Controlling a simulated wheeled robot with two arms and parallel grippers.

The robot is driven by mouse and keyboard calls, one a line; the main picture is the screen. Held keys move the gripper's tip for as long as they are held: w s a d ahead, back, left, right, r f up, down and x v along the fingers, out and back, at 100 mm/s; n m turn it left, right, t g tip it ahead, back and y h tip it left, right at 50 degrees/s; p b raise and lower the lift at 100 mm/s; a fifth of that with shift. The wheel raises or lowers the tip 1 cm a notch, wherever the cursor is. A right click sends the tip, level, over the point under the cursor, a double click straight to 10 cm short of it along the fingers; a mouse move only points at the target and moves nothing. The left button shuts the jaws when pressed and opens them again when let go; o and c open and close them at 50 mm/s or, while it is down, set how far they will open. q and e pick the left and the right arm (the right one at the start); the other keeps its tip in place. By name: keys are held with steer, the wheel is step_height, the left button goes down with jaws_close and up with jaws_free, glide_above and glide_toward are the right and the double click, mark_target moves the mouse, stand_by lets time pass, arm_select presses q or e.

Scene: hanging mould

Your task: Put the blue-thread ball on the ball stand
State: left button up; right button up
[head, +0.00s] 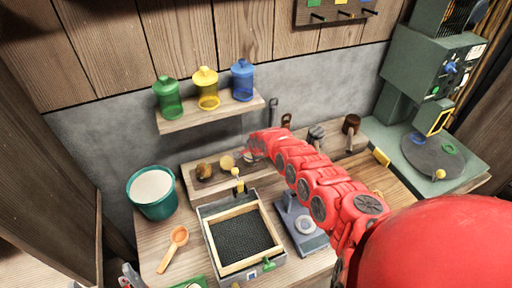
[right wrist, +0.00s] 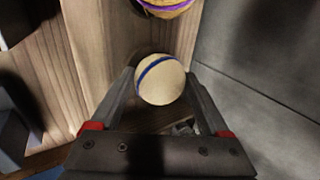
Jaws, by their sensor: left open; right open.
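The blue-thread ball (right wrist: 160,82), cream with a dark blue band, lies between the fingertips of my right gripper (right wrist: 158,92) in the right wrist view. The jaws are open around it; I cannot tell whether they touch it. In the head view my right gripper (head: 252,148) is at the right end of a wooden ledge by the wall, with a pale ball (head: 248,159) partly hidden beside it. My left gripper (head: 130,277) is open at the lower left edge, only partly in view. I cannot clearly make out which object is the ball stand.
A purple-banded ball (right wrist: 168,6) is close by. A jar shelf (head: 222,113) overhangs.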

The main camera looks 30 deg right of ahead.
steer(key=p+v, duration=1.4)
steer(key=v, duration=0.3)
steer(key=shift+r+p, duration=0.2)
steer(key=shift+p, duration=0.1)
steer(key=shift+f, duration=0.1)
